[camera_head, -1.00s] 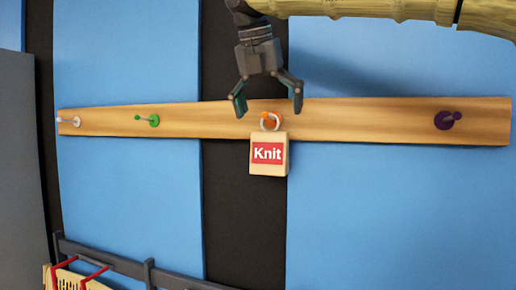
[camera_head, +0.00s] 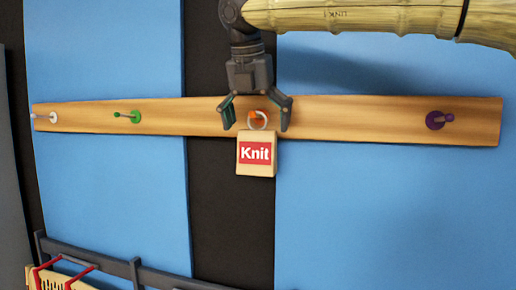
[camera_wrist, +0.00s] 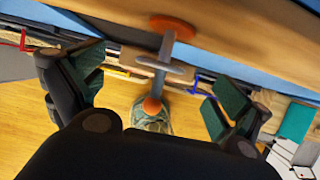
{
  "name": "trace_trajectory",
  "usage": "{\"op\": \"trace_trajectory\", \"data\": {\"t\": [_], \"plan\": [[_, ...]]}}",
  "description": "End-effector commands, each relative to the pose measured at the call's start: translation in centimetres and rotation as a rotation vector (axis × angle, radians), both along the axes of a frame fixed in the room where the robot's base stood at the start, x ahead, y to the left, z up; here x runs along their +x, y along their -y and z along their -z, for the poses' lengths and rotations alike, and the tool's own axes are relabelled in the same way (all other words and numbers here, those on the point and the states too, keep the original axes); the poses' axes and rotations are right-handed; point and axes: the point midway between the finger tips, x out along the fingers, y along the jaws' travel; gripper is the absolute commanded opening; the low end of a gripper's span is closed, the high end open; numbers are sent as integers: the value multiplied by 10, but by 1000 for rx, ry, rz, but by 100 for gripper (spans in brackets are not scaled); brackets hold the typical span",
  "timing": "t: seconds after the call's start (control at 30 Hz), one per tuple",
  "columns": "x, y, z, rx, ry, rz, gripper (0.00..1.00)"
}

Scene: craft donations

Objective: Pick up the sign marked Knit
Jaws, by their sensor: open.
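The sign marked Knit (camera_head: 256,154) is a small wooden block with a red label and white lettering. It hangs by a pale ring (camera_head: 258,120) from an orange peg on the wooden rail. My gripper (camera_head: 256,121) is open, pointing down, with its fingers on either side of the ring in the head view. I cannot tell whether the fingers touch anything.
The wooden rail (camera_head: 350,121) crosses a blue and black wall. It also carries a white peg (camera_head: 50,117), a green peg (camera_head: 130,116) and a purple peg (camera_head: 437,120).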

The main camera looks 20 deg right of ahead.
Motion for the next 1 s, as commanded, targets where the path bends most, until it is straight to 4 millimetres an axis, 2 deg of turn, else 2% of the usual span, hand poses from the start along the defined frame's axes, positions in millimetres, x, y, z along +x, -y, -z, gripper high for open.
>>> {"op": "trace_trajectory", "data": {"t": [0.3, 0.57, 0.83, 0.87, 1.0], "plan": [[11, 7, 27, -1, -2, 1, 100], [12, 7, 30, 0, 0, 1, 100], [12, 7, 29, -1, -1, 0, 53], [12, 7, 29, 0, -1, 0, 49], [12, 7, 29, -1, -1, 0, 49]]}}
